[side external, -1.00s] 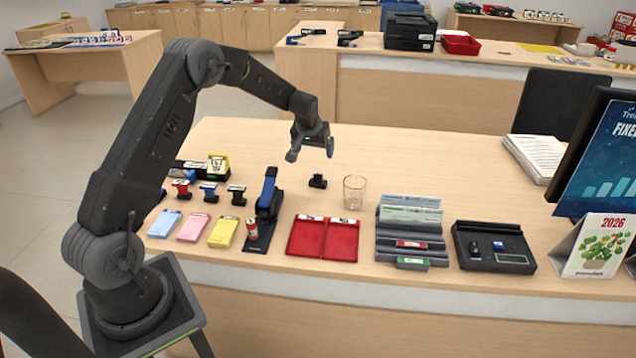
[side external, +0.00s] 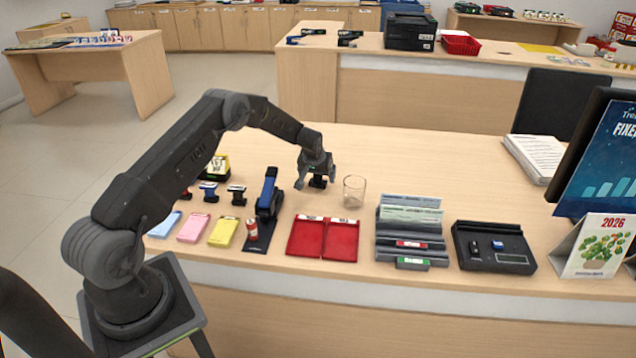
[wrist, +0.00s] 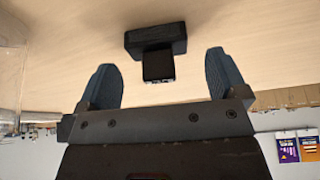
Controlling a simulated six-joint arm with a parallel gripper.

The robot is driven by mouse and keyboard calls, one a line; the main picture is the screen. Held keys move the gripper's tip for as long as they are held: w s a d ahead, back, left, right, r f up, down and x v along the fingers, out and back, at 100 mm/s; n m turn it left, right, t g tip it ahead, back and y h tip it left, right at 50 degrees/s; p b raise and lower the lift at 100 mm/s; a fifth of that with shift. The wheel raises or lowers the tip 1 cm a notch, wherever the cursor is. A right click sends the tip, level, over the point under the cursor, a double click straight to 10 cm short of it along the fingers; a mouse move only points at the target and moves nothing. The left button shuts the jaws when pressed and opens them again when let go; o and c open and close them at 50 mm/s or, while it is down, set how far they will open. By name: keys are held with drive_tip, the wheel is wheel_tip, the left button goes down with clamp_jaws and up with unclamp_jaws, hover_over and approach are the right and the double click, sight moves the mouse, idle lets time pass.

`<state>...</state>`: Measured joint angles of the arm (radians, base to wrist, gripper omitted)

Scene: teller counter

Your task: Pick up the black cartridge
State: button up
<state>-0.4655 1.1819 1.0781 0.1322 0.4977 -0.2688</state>
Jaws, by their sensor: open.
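The black cartridge (side external: 318,182) sits on the wooden counter, left of the clear glass. In the wrist view the black cartridge (wrist: 156,42) shows as a wide block with a narrower part toward me. My gripper (side external: 316,180) is open and low over the counter, with one finger on each side of the cartridge in the side view. In the wrist view the fingers of my gripper (wrist: 163,64) are spread wide, with the cartridge's narrow part between and slightly beyond the tips. A gap shows on both sides. My gripper partly hides the cartridge in the side view.
The clear glass (side external: 354,192) stands close to the right; its edge shows in the wrist view (wrist: 10,75). The counter behind is clear.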

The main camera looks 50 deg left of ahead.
drive_tip(key=shift+x, duration=1.1)
drive_tip(key=c, duration=1)
